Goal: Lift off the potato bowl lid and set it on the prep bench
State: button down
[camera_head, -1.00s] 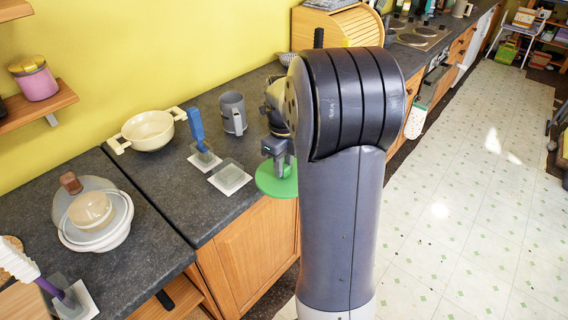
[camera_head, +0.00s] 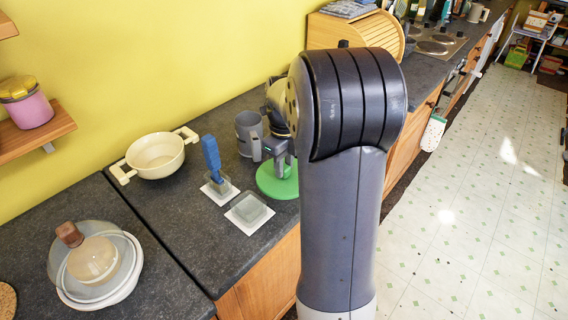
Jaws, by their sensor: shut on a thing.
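A flat round green lid (camera_head: 266,184) is under my gripper (camera_head: 280,164), right of the middle of the dark counter. My gripper points down and is shut on the lid's top, where a bit of brighter green shows between the fingers. The lid looks level and lies over the counter top, behind its front edge. I cannot tell whether it touches the counter. My own arm hides the lid's right edge and the counter beyond it. No open potato bowl is clearly in view.
A grey mug (camera_head: 248,133) stands close behind the lid. A glass block on a white card (camera_head: 250,211) and a blue-handled tool (camera_head: 211,158) stand to the left. A cream pot (camera_head: 156,156) and a lidded bowl (camera_head: 98,265) are further left. Some counter in front is clear.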

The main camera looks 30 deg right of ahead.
aim_at(284, 179)
jog(key=shift+f+b, duration=1.4)
jog(key=shift+f, duration=1.05)
jog(key=shift+f, duration=0.55)
dwell(0.3)
jog(key=c, duration=1.1)
grip_release()
jog(key=shift+o, duration=0.2)
jog(key=shift+r, duration=0.1)
jog(key=shift+r+p, duration=3.2)
jog(key=shift+r, duration=0.75)
